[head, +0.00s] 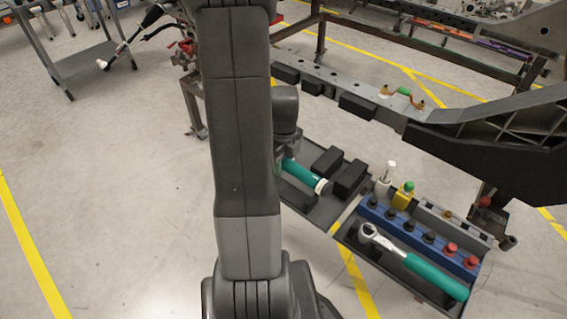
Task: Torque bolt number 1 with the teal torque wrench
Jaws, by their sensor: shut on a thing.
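A thick teal-handled tool (299,172) with a pale collar and dark end sticks out from behind my arm, over the left tray. My wrist hangs just above it, and my gripper (283,157) is shut on it. The fingertips and the tool's other end are mostly hidden by my arm. A teal torque wrench (436,276) with a chrome ratchet head lies in the right tray. The grey chassis beam (327,88) carries a small green-topped part (404,91) between two bolt-like heads. I cannot read any bolt number.
Black blocks (350,178) sit in the left tray. A cart (78,66) stands upper left. Floor at left is clear.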

